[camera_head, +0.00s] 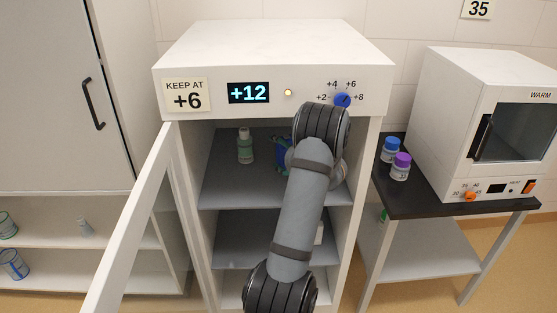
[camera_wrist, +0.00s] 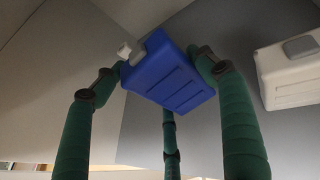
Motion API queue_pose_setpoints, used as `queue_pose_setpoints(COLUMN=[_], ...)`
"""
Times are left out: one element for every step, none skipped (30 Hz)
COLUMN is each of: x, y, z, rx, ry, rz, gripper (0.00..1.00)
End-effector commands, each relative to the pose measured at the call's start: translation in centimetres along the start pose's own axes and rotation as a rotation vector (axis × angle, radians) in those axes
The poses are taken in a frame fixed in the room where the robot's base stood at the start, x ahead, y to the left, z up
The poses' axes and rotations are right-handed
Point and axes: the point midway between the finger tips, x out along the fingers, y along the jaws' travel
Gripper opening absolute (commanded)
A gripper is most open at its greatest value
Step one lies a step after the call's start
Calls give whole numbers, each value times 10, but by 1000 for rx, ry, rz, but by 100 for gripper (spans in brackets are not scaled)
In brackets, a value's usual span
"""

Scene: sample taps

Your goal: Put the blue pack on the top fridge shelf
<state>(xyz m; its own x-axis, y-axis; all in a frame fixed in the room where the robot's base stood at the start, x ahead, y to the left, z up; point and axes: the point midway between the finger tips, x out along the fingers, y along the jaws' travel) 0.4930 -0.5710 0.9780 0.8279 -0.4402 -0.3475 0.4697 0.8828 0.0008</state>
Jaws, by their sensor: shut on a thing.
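The blue pack (camera_wrist: 170,82), a box with a grey cap, is held between the green fingers of my gripper (camera_wrist: 163,66) in the wrist view. In the head view my gripper (camera_head: 283,155) is inside the upper compartment of the open fridge (camera_head: 270,45), largely hidden behind my arm. The top fridge shelf (camera_head: 232,190) shows below it. I cannot tell whether the pack touches the shelf.
A white pack (camera_wrist: 290,72) is at the right in the wrist view. The fridge door (camera_head: 133,220) stands open at left. Free shelf shows in front of the bottle.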

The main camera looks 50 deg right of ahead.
Motion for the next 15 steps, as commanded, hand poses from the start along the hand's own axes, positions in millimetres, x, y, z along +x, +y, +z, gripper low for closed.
queue_pose_setpoints(x=[4, 6, 7, 8, 9, 10, 11, 13, 14, 16, 18, 20, 21, 22, 23], y=[0, 0, 0, 0, 0, 0, 0, 0, 0, 0, 0, 0, 0, -1, -1], z=[-10, -15, -20, -22, -24, -26, -29, -33, -38, -42, -47, -52, -55, -58, -60], rx=[4, 4, 2, 2, 1, 1, 1, 1, 2, 2, 2, 2, 3, 2, 1], ry=[0, 0, 0, -2, -3, -3, -3, -2, -2, -1, 0, -1, -2, -3, -3], rz=[1, 1, 0, 1, 1, 1, 1, 2, 3, 3, 3, 2, 2, 1, 1], gripper=[39, 39, 39, 39, 39, 39, 39, 39, 39, 39, 39, 39, 39, 39, 39])
